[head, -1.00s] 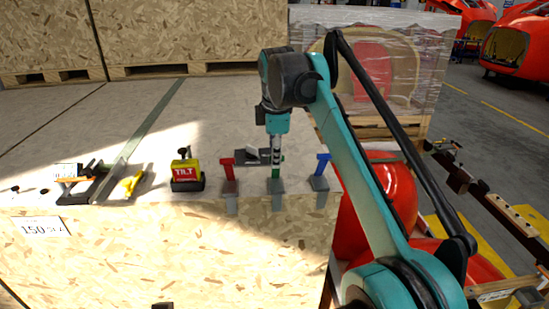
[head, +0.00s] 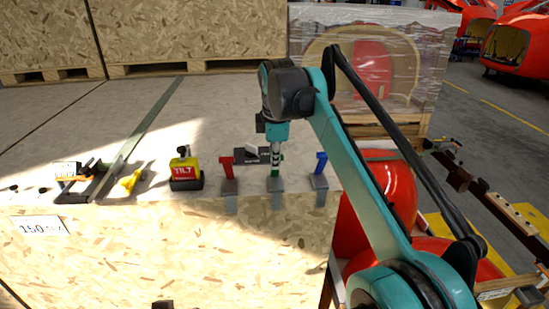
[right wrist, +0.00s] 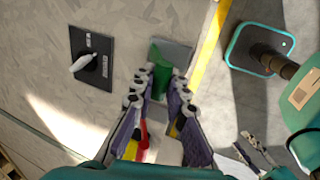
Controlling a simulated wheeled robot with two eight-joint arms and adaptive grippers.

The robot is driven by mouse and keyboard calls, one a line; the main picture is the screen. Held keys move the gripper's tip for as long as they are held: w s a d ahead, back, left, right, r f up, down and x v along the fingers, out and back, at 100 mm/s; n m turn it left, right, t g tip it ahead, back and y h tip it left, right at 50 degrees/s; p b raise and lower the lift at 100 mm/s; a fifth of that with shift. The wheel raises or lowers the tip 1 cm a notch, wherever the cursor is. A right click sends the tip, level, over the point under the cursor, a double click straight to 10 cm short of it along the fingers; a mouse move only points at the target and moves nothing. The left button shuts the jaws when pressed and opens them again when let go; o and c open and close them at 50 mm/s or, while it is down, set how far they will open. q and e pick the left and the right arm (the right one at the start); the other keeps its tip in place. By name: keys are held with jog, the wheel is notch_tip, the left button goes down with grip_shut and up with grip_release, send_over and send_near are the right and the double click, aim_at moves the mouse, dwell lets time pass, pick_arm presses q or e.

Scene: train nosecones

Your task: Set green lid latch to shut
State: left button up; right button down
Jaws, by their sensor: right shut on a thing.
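The green lid latch (head: 275,172) stands on a grey bracket (head: 276,184) at the front edge of the crate top, between a red latch (head: 227,168) and a blue latch (head: 320,163). My right gripper (head: 276,160) reaches down on it from above. In the right wrist view the green latch (right wrist: 160,82) sits between the fingertips of my right gripper (right wrist: 161,84), which is shut on it. The fingers hide part of the latch, and its exact angle is hard to tell. My left gripper is not in view.
A dark plate with a lever (right wrist: 90,62) lies just behind the latches. A yellow and red TILT box (head: 186,172) stands to the left, with a yellow piece (head: 131,180) beyond it. Red nosecones (head: 390,185) stand right of the crate, past its edge.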

jog(key=s+f+t+b, duration=0.2)
jog(key=f+t+b, duration=0.1)
jog(key=t+b, duration=0.1)
jog(key=s+f+t+b, duration=0.3)
jog(key=b, duration=0.4)
jog(key=shift+s+f+t, duration=0.1)
jog(key=shift+s+t, duration=0.1)
jog(key=shift+t, duration=0.2)
jog(key=shift+s+f, duration=0.2)
jog(key=shift+f, duration=0.4)
jog(key=shift+s+f, duration=0.15)
jog(key=shift+f, duration=0.6)
jog(key=c, duration=1.5)
grip_release()
jog(key=shift+s, duration=0.1)
jog(key=shift+w, duration=0.25)
